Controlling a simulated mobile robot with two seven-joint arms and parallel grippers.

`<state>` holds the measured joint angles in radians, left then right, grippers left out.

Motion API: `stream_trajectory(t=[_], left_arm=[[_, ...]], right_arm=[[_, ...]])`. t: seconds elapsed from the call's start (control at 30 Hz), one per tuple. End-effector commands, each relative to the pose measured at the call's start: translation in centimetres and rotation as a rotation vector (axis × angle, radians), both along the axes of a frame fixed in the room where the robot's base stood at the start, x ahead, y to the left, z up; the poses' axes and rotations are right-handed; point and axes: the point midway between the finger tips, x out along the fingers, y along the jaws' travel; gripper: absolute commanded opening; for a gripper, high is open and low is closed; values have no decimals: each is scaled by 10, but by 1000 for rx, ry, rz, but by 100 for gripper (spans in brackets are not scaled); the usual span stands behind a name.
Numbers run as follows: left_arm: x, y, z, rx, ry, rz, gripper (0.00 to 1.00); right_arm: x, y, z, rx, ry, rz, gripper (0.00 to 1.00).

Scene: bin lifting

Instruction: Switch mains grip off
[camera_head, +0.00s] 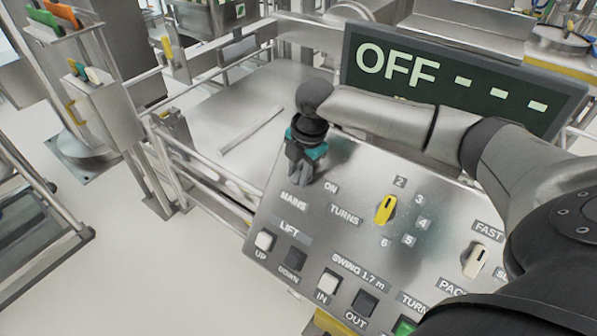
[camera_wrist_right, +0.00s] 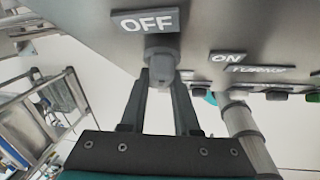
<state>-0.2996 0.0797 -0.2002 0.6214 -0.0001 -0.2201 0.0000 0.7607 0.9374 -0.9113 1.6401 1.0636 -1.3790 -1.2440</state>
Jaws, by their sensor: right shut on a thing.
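The mains grip (camera_wrist_right: 162,60) is a grey knob on the sloping metal panel, below the OFF label (camera_wrist_right: 146,21) in the right wrist view. My right gripper (camera_wrist_right: 162,82) is shut on it, with one finger on each side. In the head view my right gripper (camera_head: 301,178) points down at the panel's upper left, by the MAINS label (camera_head: 294,201) and the ON label (camera_head: 331,187), and hides the grip. The big display (camera_head: 455,85) reads OFF and dashes. My left gripper is not in view.
The panel also bears a yellow turns knob (camera_head: 385,210), a cream knob (camera_head: 475,261), and lift and swing buttons (camera_head: 328,283). My right arm crosses in front of the display's lower edge. Metal rails and a flat metal surface lie behind the panel; open floor is at left.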

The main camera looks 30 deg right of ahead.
Motion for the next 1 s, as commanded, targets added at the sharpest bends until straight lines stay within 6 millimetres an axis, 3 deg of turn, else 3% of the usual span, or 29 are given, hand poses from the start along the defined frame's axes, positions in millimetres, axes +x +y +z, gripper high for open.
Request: stream_trajectory(t=[0.4, 0.97, 1.0], left_arm=[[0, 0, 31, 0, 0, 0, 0], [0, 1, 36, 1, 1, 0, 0], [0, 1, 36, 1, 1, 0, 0]], right_arm=[[1, 1, 3, -51, 126, 110, 0], [0, 0, 0, -79, 193, 174, 0], [0, 0, 0, -79, 193, 174, 34]])
